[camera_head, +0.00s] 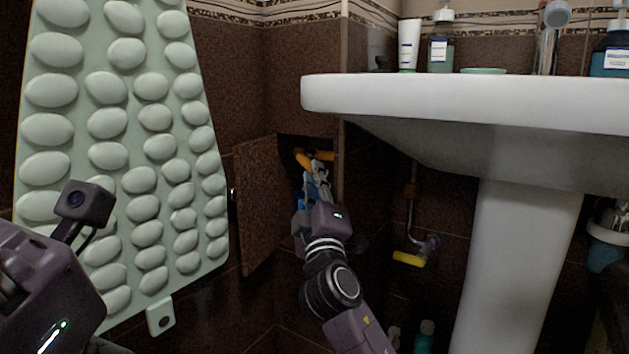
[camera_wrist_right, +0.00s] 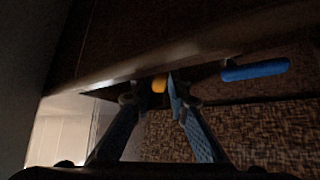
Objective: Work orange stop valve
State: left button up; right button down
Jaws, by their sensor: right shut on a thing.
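The orange stop valve (camera_head: 303,158) shows at a dark opening in the brown tiled wall, left of the sink. My right gripper (camera_head: 317,172) reaches up into the opening and is shut on the valve's handle, hiding part of it. In the right wrist view, a small orange part (camera_wrist_right: 159,84) shows between the fingertips of my right gripper (camera_wrist_right: 152,94). A blue handle (camera_wrist_right: 255,70) sits to the right of the fingers there. My left arm is at the lower left of the head view; its fingers cannot be made out.
A brown tiled access door (camera_head: 258,205) stands open left of the opening. A pale green pebbled mat (camera_head: 160,318) hangs further left. The white sink (camera_head: 450,95) overhangs on the right, above its pedestal (camera_head: 515,265). A yellow-handled valve (camera_head: 408,259) is on the wall below it.

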jog(key=shift+f, duration=0.15)
jog(key=c, duration=1.8)
grip_release()
jog(key=shift+c, duration=0.2)
jog(key=v, duration=0.7)
jog(key=shift+s, duration=0.25)
